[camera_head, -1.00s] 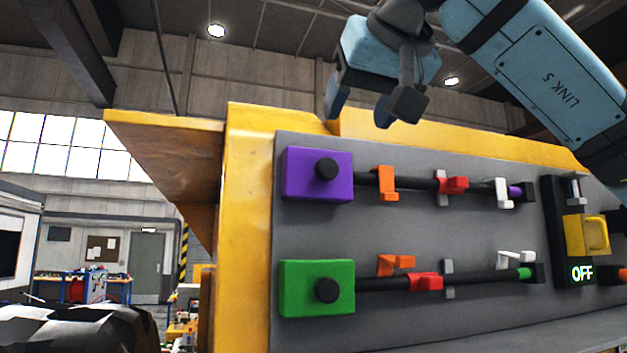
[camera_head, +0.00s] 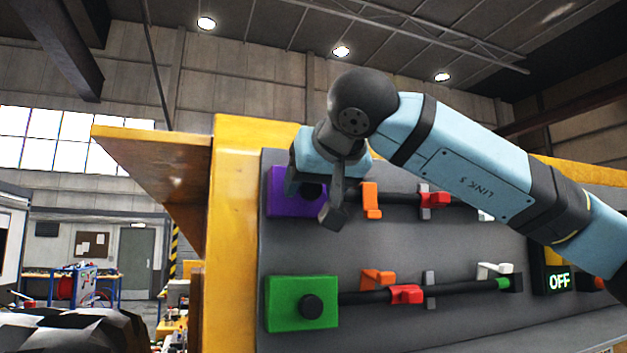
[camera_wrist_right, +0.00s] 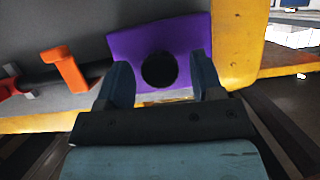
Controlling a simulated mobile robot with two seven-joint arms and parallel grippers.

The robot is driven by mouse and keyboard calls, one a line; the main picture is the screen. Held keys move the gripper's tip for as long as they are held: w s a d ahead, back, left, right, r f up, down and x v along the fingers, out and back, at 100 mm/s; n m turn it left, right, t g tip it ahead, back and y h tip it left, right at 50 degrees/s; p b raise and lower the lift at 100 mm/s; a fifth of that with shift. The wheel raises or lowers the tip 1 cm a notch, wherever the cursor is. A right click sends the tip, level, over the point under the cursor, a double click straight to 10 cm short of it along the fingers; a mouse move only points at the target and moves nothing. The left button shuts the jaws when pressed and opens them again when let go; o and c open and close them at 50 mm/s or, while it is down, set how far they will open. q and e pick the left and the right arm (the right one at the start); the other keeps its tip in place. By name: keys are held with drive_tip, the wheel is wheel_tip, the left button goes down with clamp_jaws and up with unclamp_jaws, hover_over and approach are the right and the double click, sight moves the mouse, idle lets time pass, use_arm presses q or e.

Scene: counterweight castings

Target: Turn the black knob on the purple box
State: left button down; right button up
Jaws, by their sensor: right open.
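The purple box (camera_head: 287,205) is mounted at the upper left of the grey panel, partly hidden by my right gripper in the head view. Its round black knob (camera_head: 312,191) shows between the fingers. My right gripper (camera_head: 312,203) is open in front of the box. In the right wrist view the purple box (camera_wrist_right: 190,38) fills the upper middle. There the black knob (camera_wrist_right: 159,69) sits between the two open fingers of my gripper (camera_wrist_right: 160,82), with visible room on both sides. I cannot tell whether the fingertips reach the knob's depth. My left gripper is not in view.
A green box (camera_head: 290,290) with its own black knob sits below. Orange (camera_head: 371,200) and red (camera_head: 435,199) levers stand along the rods to the right. A lit OFF display (camera_head: 559,282) is at far right. A yellow frame (camera_head: 231,230) borders the panel's left.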

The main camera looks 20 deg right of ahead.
drive_tip(key=shift+w, duration=0.1)
drive_tip(key=shift+s, duration=0.2)
drive_tip(key=c, duration=0.9)
